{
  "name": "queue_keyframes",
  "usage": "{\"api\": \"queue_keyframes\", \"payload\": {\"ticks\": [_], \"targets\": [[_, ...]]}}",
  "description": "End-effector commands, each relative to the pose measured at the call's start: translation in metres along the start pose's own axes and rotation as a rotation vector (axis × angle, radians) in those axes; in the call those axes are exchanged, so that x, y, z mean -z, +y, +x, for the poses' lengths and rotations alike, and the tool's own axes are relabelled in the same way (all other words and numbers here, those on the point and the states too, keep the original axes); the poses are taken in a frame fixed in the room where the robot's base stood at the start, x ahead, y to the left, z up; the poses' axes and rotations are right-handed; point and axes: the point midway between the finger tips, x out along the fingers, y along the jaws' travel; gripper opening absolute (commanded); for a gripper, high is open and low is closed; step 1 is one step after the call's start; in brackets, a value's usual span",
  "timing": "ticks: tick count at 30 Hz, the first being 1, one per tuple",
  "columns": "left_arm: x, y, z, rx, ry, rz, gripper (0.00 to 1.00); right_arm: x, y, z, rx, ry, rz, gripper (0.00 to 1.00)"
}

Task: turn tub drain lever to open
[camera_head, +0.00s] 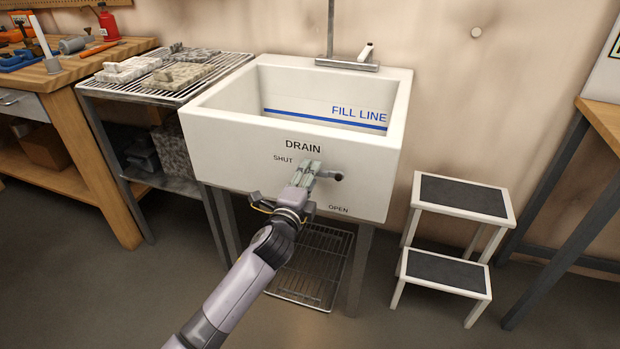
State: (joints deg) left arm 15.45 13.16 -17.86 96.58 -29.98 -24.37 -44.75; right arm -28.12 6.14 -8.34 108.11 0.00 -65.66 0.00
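The white tub (390,150) has "DRAIN", "SHUT" and "OPEN" printed on its front. The drain lever (336,176) shows as a dark, rounded end below and right of "SHUT" and above "OPEN". My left gripper (309,167) is at the tub front, just left of the lever's dark end, with its fingers over where the rest of the lever appears to be. The fingers hide that part, so I cannot tell whether they touch or grip it. My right gripper is not in view.
A wire rack (172,73) with grey blocks stands left of the tub, beside a wooden workbench (62,76) with tools. A white step stool (462,198) with dark treads stands to the right. A metal grate (318,265) lies below the tub.

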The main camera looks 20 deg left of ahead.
Motion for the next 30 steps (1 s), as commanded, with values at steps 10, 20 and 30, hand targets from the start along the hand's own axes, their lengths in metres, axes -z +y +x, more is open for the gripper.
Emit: {"api": "queue_keyframes", "payload": {"ticks": [10, 20, 30], "targets": [[0.0002, 0.0003, 0.0040, -0.001, 0.000, 0.000, 0.37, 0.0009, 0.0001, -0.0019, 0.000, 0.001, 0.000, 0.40], [0.0002, 0.0003, 0.0038, -0.001, 0.000, 0.000, 0.15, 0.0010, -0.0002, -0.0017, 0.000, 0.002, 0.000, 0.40], [0.0002, 0.0005, 0.0037, -0.001, 0.000, 0.000, 0.00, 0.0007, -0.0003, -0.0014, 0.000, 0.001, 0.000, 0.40]]}}
